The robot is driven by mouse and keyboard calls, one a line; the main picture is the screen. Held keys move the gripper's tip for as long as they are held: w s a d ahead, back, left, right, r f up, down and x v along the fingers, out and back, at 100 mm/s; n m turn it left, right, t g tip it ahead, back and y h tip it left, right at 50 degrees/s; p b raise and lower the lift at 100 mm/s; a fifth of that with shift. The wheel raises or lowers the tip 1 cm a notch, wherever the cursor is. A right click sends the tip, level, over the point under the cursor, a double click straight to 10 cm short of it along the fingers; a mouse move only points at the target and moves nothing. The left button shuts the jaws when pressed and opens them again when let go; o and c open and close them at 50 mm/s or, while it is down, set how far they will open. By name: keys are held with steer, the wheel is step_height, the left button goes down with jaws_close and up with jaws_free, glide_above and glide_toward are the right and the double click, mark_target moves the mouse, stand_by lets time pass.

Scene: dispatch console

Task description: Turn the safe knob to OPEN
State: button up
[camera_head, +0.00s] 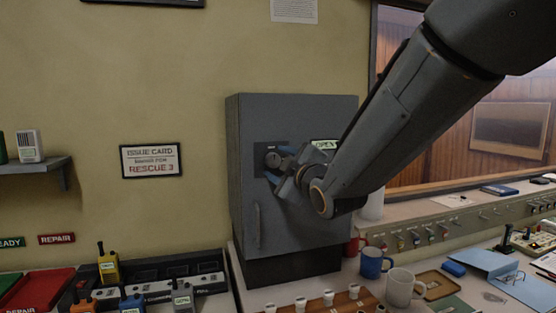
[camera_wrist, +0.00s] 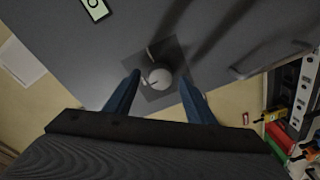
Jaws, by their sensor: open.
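The grey safe (camera_head: 290,215) stands on the counter against the wall, its door closed, with a vertical handle (camera_head: 257,226) at its lower left. The round grey knob (camera_head: 272,159) sits on a dark plate on the safe's upper front. In the wrist view the knob (camera_wrist: 160,78) shows a dark pointer line, and the plate (camera_wrist: 165,56) lies around it. An OPEN label (camera_head: 325,145) is to the knob's right, partly covered by my arm. My gripper (camera_head: 277,166) is open at the knob. In the wrist view its blue fingers (camera_wrist: 161,92) are on either side of the knob, apart from it.
Mugs, including a blue one (camera_head: 372,262) and a white one (camera_head: 400,287), stand on the counter right of the safe. Radios, one yellow (camera_head: 108,268), sit in a charger at lower left. A shelf (camera_head: 35,165) juts from the left wall. A window is at right.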

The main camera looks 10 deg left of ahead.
steer(key=shift+w+a, duration=0.15)
steer(key=shift+w, duration=0.05)
steer(key=c, duration=1)
steer(key=shift+c, duration=0.2)
